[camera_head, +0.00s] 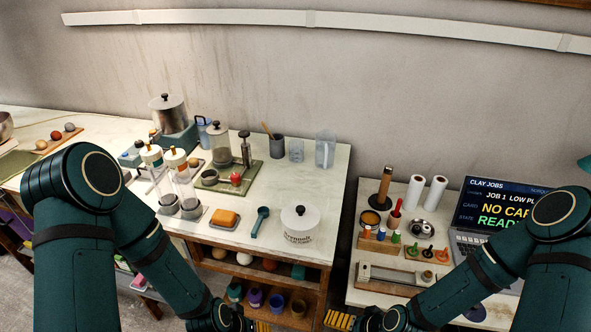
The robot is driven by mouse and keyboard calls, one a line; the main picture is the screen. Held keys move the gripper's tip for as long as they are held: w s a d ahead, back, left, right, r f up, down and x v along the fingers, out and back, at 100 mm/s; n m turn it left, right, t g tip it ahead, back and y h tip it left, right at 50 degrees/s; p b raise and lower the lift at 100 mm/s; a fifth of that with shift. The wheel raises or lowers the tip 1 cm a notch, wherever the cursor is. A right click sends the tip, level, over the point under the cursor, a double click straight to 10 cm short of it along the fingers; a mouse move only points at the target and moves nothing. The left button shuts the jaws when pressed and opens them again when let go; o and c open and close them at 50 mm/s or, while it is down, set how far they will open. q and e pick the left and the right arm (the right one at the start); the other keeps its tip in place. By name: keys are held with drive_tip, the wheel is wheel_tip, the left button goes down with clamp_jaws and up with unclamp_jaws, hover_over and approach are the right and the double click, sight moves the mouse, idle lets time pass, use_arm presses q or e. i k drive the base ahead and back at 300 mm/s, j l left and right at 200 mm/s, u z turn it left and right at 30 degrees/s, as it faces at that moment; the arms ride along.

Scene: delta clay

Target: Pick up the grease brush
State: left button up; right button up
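I cannot say for certain which thing is the grease brush. A red-handled tool (396,209), possibly a brush, stands upright on the right bench among small items. A wooden-handled tool (267,130) leans in a dark grey cup (277,146) at the back of the left bench; its lower end is hidden. My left gripper (236,322) is at the bottom edge, in front of the left bench and apart from both tools. My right gripper (372,321) is low at the front of the right bench, below the red-handled tool. Their fingers are dark, small and partly cut off.
The right bench holds white rolls (435,193), several coloured pegs and a screen (500,208). A gap separates the benches.

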sight(399, 202)
drive_tip(key=l+u, duration=0.15)
drive_tip(key=u, duration=0.25)
drive_tip(key=l+u, duration=0.2)
drive_tip(key=u, duration=0.2)
drive_tip(key=l+u, duration=0.15)
drive_tip(key=u, duration=0.2)
drive_tip(key=k+l+u, duration=0.25)
drive_tip(key=l, duration=0.2)
drive_tip(key=k+l+u, duration=0.2)
drive_tip(key=l, duration=0.2)
